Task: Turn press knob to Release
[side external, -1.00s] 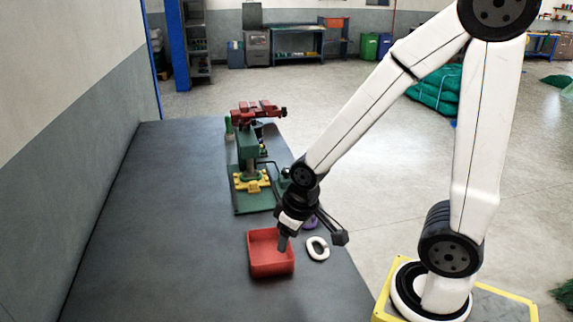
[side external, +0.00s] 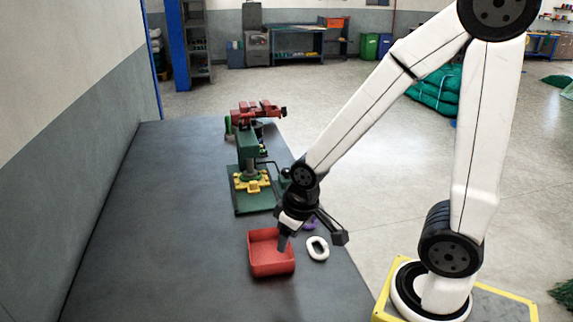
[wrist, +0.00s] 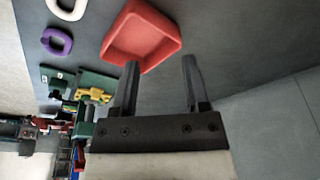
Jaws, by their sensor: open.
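The green press (side external: 247,150) stands on a green base plate at the far right part of the dark table, with a yellow part (side external: 252,181) low on it. In the wrist view its yellow part (wrist: 93,95) shows at the left. I cannot make out a knob or its setting in either view. My gripper (side external: 283,246) points down at the red tray (side external: 272,270), well nearer the camera than the press. In the wrist view my gripper (wrist: 160,62) is open with nothing between its fingers, and the red tray (wrist: 150,62) lies beyond them.
A white ring (side external: 318,257) lies right of the tray. A purple ring (side external: 311,224) is partly hidden behind my gripper; it shows whole in the wrist view (wrist: 57,53). A red vise-like thing (side external: 258,109) stands behind the press. The table's left side is clear, with a wall alongside.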

